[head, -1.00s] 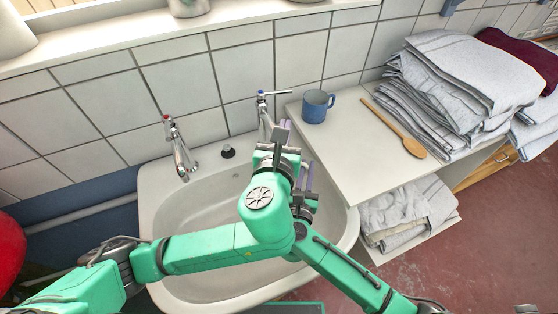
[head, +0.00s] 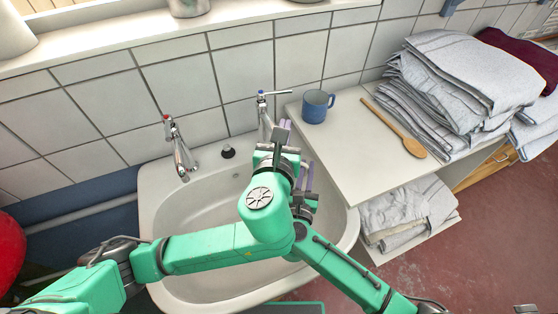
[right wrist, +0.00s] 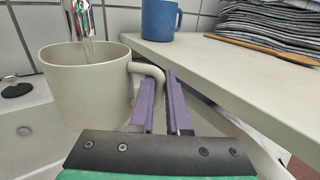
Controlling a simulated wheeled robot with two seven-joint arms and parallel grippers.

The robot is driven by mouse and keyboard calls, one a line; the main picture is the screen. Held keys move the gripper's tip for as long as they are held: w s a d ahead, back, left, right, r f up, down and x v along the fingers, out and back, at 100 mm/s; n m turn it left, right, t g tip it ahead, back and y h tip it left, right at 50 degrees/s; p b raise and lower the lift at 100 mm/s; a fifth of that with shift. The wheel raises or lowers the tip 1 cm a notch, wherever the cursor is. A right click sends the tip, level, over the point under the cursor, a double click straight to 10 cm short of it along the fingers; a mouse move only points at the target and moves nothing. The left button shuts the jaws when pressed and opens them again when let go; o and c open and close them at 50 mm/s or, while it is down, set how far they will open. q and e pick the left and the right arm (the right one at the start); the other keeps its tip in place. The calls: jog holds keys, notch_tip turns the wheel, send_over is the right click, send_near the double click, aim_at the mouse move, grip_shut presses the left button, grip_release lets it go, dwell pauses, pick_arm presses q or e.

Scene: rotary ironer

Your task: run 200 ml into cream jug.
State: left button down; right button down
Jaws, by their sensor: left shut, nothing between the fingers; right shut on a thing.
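The cream jug (right wrist: 85,92) hangs over the basin in the right wrist view, upright as far as I can see. My right gripper (right wrist: 162,88) is shut on its handle (right wrist: 150,72). A thin stream of water (right wrist: 88,50) runs from the tap spout (right wrist: 80,18) into the jug; the water level inside is hidden. In the head view, my arms hide the jug. There the blue-marked tap (head: 264,118) has its lever (head: 276,93) pointing right. My left gripper (head: 284,128) is shut and empty close to this tap, above my right gripper (head: 304,178).
The white basin (head: 165,235) has a red-marked tap (head: 177,150) on the left and a black plug (head: 228,151). A white shelf (head: 345,165) on the right bears a blue mug (head: 317,106), a wooden spoon (head: 398,130) and folded cloths (head: 460,85).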

dwell(0.3)
jog(key=s+d, duration=0.3)
jog(key=s, duration=0.4)
jog(key=shift+s+d, duration=0.15)
jog(key=shift+s, duration=0.25)
